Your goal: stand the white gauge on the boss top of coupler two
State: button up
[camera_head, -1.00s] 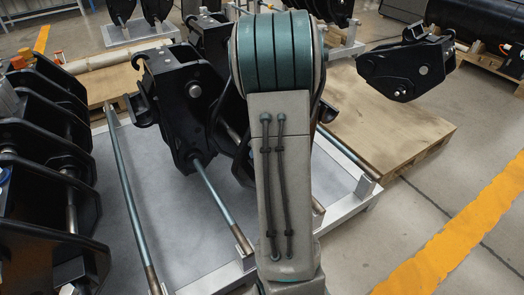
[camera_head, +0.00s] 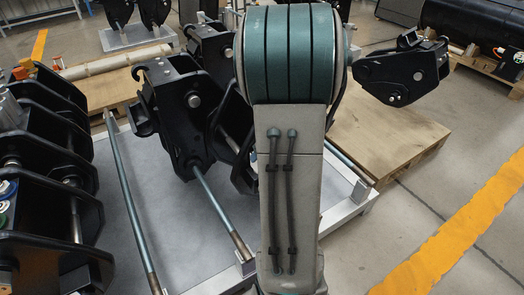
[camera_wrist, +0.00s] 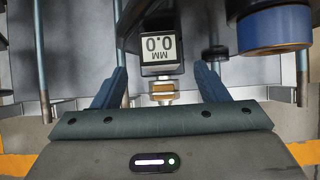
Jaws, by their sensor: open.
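My gripper (camera_wrist: 160,76) is open, with one blue finger on each side of the gauge and a visible gap on both sides. The gauge is not held. In the head view my arm hides my gripper, and I cannot make out the gauge there. Several black couplers show in the head view, including one on the rack (camera_head: 175,115) and one at the right (camera_head: 402,70). I cannot tell which is coupler two.
A blue-rimmed cylinder (camera_wrist: 275,30) stands right of the gauge in the wrist view. A row of black plates (camera_head: 45,170) fills the left of the head view. Long rods (camera_head: 128,200) lie across the grey rack. A wooden pallet (camera_head: 395,135) and open floor lie to the right.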

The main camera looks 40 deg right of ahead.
jog(key=s+a+r+n+g+y+p, duration=0.15)
jog(key=a+r+n, duration=0.25)
jog(key=a+n, duration=0.4)
jog(key=s+a+r+n+y, duration=0.2)
jog(key=a+r+n, duration=0.2)
jog(key=a+n, duration=0.3)
jog(key=s+a+r+n+g+h, duration=0.1)
jog(key=s+a+n, duration=0.3)
jog(key=n, duration=0.7)
jog(key=s+a+r+n+g+h, duration=0.2)
jog(key=s+a+n, duration=0.2)
jog(key=s+n, duration=0.3)
jog(key=n, duration=0.3)
jog(key=shift+s+n+g, duration=0.25)
jog(key=shift+n+g, duration=0.1)
jog(key=shift+n, duration=0.05)
